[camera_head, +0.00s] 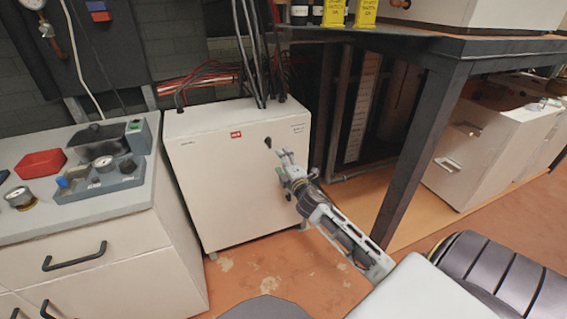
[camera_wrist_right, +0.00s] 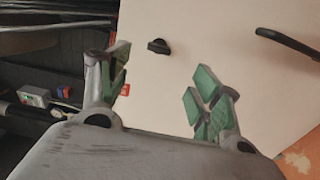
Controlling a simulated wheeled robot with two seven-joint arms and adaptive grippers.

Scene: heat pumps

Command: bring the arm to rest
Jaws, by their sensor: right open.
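My right gripper (camera_head: 284,160) reaches in from the lower right in the head view. It is in front of the upper right of the white cabinet (camera_head: 215,195). In the wrist view the right gripper (camera_wrist_right: 163,88) has its two green-padded fingers spread apart, with nothing between them. The cabinet's pale front (camera_wrist_right: 220,45) fills most of that view beyond the fingers. A small black knob (camera_wrist_right: 158,46) on this front shows between and beyond the fingertips. A black handle (camera_wrist_right: 288,42) is at the upper right. My left gripper is in neither view.
A drawer unit (camera_head: 110,255) with a red tray (camera_head: 40,163) and a grey tool tray (camera_head: 100,180) stands left of the cabinet. A dark-legged table (camera_head: 425,140) is at the right, with a white drawer box (camera_head: 480,145) beyond. Cables rise from the cabinet top. Floor in front is bare.

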